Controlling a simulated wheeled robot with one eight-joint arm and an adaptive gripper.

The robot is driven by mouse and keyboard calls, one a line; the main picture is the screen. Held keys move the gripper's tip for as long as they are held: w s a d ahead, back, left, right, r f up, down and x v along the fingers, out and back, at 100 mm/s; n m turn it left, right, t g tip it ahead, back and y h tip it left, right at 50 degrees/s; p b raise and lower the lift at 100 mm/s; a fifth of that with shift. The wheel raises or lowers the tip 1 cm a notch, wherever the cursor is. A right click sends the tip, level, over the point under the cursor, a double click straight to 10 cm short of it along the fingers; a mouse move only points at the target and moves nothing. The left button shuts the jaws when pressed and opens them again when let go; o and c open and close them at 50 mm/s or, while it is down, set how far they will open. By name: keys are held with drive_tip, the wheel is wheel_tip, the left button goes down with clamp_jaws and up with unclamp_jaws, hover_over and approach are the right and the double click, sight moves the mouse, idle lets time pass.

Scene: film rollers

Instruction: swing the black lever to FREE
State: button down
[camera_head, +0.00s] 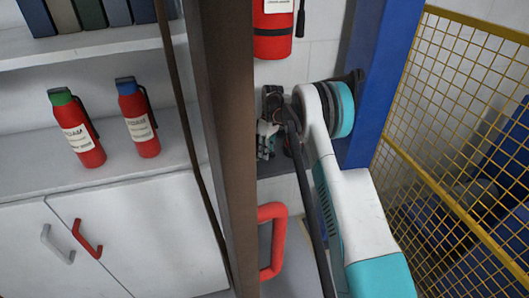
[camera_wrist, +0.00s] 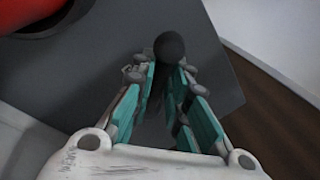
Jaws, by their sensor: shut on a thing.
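The black lever (camera_wrist: 169,46) shows in the wrist view as a round dark knob on a dark shaft. The knob is at the fingertips, and the shaft runs back between the finger pads. My gripper (camera_wrist: 166,78) is shut on it, with a teal-padded finger on each side. In the head view my gripper (camera_head: 267,138) is small, beside the brown post and partly hidden by my arm. I cannot make out the lever there. No FREE marking is readable in either view.
A brown post (camera_head: 228,140) stands left of my arm, and a blue post (camera_head: 378,85) stands right of it. A yellow mesh fence (camera_head: 450,110) is at far right. Red extinguishers (camera_head: 77,128) stand on the left shelf. A red handle (camera_head: 279,240) is below my gripper.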

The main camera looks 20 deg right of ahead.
drive_tip(key=shift+s+d+f, duration=0.1)
drive_tip(key=shift+s+d, duration=0.15)
drive_tip(key=shift+d, duration=0.05)
drive_tip(key=c, duration=1.6)
unclamp_jaws()
drive_tip(key=shift+o, duration=0.2)
drive_tip(key=shift+s+d, duration=0.1)
drive_tip(key=shift+d, duration=0.05)
drive_tip(key=shift+a, duration=0.2)
wheel_tip(320, 180, up, 8)
drive_tip(key=w+d, duration=0.1)
drive_tip(key=shift+f, duration=0.2)
drive_tip(key=shift+d, duration=0.1)
drive_tip(key=shift+c, duration=0.4)
